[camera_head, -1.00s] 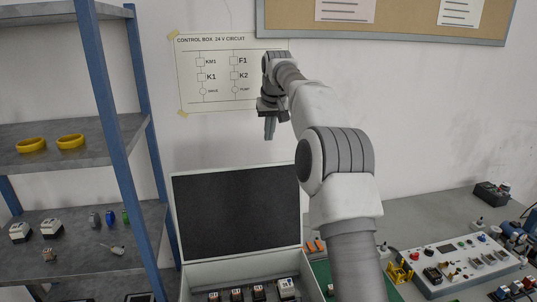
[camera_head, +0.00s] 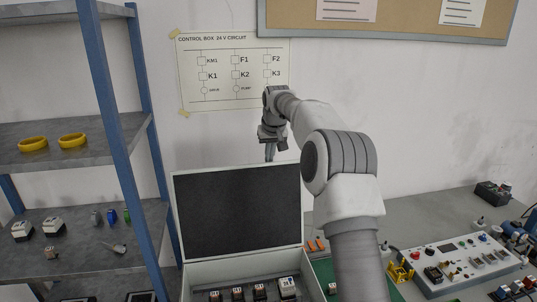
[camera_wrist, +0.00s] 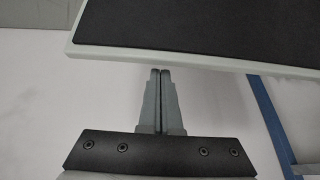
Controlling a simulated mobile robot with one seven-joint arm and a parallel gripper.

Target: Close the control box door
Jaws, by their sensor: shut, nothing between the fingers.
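The control box (camera_head: 197,277) stands at the bottom centre of the head view, with several relays inside. Its door (camera_head: 238,212), a dark panel with a pale rim, stands open, raised at the back of the box. My gripper (camera_head: 270,154) points down above the door's top edge near its right end. In the wrist view the fingers of my gripper (camera_wrist: 160,72) are shut together and empty. The door's pale edge (camera_wrist: 190,61) crosses just beyond the fingertips there. I cannot tell whether they touch it.
A blue-framed grey shelf (camera_head: 75,247) stands at left. A control panel (camera_head: 458,262) and loose parts lie on the bench at right. A circuit poster (camera_head: 225,98) and a pinboard (camera_head: 400,38) hang on the wall behind.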

